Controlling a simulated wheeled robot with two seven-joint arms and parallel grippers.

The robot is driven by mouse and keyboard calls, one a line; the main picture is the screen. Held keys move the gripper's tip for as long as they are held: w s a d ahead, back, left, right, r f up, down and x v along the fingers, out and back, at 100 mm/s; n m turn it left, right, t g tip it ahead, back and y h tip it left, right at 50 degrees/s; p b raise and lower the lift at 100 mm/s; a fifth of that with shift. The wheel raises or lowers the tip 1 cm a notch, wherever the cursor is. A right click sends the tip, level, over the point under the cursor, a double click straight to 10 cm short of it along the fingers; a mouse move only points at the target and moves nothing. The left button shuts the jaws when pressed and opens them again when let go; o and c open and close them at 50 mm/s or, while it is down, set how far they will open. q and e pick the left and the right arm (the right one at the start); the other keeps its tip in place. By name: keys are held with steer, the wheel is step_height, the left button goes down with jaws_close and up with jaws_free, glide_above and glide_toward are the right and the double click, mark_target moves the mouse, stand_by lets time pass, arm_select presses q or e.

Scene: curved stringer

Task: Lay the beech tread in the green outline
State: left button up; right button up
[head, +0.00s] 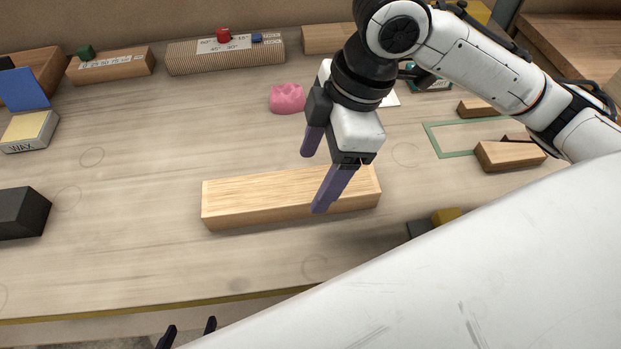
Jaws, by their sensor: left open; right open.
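The beech tread, a long pale wooden block (250,200), lies flat on the workbench in the middle of the head view. The green outline (436,143) is on the bench at the right; its right part is hidden behind a smaller wooden block and my arm. My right gripper (316,176) is open with purple fingers over the right half of the tread. One finger shows before its front face, the other beyond its back edge; I cannot tell if they touch it. My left gripper (188,336) is open and empty at the bottom edge, its dark fingertips in front of the bench.
A small wooden block (508,156) lies at the outline's right corner, another (478,108) behind it. A pink lump (287,98) sits behind the tread. A black block (20,213) and wax box (30,131) are left.

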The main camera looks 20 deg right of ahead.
steer(key=p+v, duration=0.1)
steer(key=v, duration=0.6)
steer(key=shift+d+r, duration=0.15)
steer(key=shift+r, duration=0.15)
steer(key=shift+s, duration=0.1)
